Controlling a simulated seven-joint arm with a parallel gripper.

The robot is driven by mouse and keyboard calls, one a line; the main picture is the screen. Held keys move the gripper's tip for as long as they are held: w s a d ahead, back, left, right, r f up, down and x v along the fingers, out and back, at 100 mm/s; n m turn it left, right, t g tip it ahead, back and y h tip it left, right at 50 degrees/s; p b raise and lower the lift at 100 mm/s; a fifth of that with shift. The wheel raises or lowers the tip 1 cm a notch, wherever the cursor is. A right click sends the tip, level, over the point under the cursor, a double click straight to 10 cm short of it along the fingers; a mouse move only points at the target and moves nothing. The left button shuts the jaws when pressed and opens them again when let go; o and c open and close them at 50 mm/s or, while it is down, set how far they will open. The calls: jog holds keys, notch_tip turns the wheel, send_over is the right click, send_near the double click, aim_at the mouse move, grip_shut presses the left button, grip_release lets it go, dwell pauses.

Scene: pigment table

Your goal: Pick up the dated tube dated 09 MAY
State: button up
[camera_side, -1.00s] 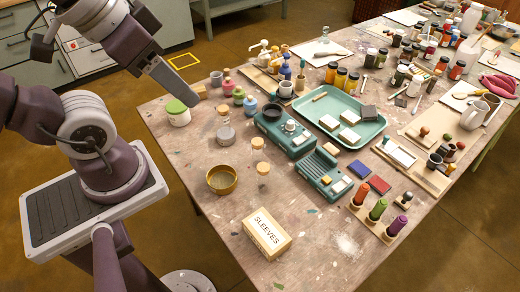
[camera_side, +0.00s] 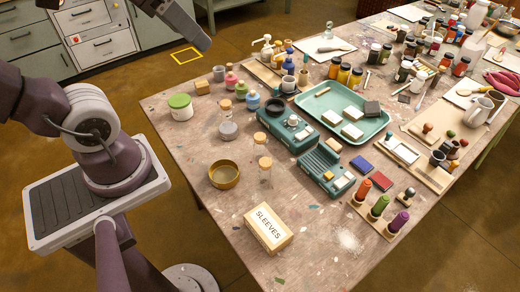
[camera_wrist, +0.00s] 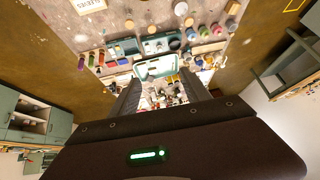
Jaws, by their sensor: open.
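Several small clear glass tubes with cork tops stand upright on the table in the side view. One tube (camera_side: 260,143) stands left of the teal device, and another tube (camera_side: 265,170) is just in front of it. A third cork top (camera_side: 225,104) shows behind a grey disc; its glass is hard to make out. No date is readable on any, so I cannot tell which is 09 MAY. My gripper (camera_side: 203,42) is high above the table's back left edge, away from the tubes. In the wrist view my gripper (camera_wrist: 162,84) is open and empty.
A SLEEVES box (camera_side: 268,229) and a brass bowl (camera_side: 224,176) stand near the front left. A teal device (camera_side: 283,124), a green tray (camera_side: 372,127) and a white jar with green lid (camera_side: 180,108) are around the tubes. The front corner is mostly clear.

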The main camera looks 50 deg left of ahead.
jog(key=w+a+r+t+y, duration=0.2)
jog(key=w+a+r+t, duration=0.1)
jog(key=w+a, duration=0.35)
jog(key=w+a+r+t+y, duration=0.25)
jog(key=w+a+r, duration=0.2)
jog(key=w, duration=0.25)
jog(key=m+g+h, duration=0.1)
jog(key=m+h, duration=0.7)
jog(key=h, duration=0.6)
send_over(260, 150)
jog(key=s+a, duration=0.2)
jog(key=a, duration=0.2)
notch_tip(260, 150, down, 11)
notch_tip(260, 150, down, 32)
jog(key=shift+f, duration=0.25)
jog(key=x, duration=0.7)
jog(key=shift+s+d+f, duration=0.1)
jog(key=shift+s+f, duration=0.15)
jog(key=shift+f, duration=0.2)
jog(key=shift+w+d, duration=0.1)
jog(key=shift+w, duration=0.1)
grip_shut()
